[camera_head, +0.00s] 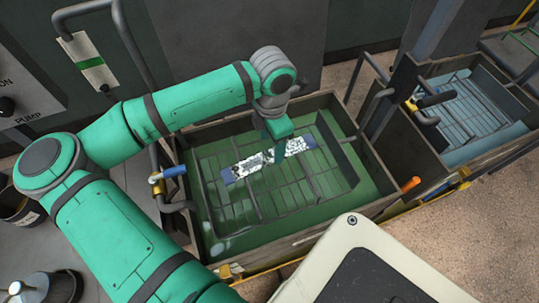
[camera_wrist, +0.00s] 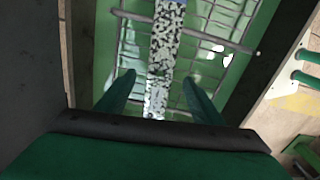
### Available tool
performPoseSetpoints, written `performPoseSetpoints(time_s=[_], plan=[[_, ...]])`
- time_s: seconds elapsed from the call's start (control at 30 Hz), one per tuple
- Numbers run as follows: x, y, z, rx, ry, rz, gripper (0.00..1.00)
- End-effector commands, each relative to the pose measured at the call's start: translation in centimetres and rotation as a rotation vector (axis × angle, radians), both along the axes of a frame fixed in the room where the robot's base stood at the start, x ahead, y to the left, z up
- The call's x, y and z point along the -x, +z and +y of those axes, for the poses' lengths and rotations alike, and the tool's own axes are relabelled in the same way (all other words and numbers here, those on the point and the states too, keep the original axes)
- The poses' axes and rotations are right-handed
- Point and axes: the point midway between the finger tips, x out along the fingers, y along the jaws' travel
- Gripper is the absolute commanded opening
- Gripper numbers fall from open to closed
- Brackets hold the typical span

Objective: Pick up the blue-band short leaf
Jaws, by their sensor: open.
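The short leaf (camera_head: 243,165) is a speckled black-and-white strip with blue bands at its ends. It lies on a wire rack (camera_head: 237,203) inside the left tank, which has a green floor or liquid. My gripper (camera_head: 275,155) is over the leaf's middle in the head view and hides part of it. In the wrist view the leaf (camera_wrist: 160,80) runs between my two open fingers (camera_wrist: 158,86), with nothing held. A blue band shows at its top edge there. I cannot tell whether the fingers touch the leaf.
The left tank's dark rim (camera_head: 372,160) surrounds the rack on all sides. A second tank with a rack (camera_head: 470,115) stands at the right, behind a dark post. A blue-handled valve (camera_head: 172,172) sits on the left rim, and an orange handle (camera_head: 411,185) on the right.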

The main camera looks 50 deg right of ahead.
Motion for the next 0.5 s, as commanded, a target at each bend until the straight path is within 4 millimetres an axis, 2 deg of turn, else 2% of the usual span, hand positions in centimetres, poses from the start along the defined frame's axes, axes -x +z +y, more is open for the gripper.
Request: performPoseSetpoints(time_s=[0.3, 0.5], plan=[[-0.1, -4.2, 0.5, 0.0, 0.004, 0.003, 0.61], [-0.2, -4.7, 0.5, 0.0, 0.004, 0.001, 0.61]])
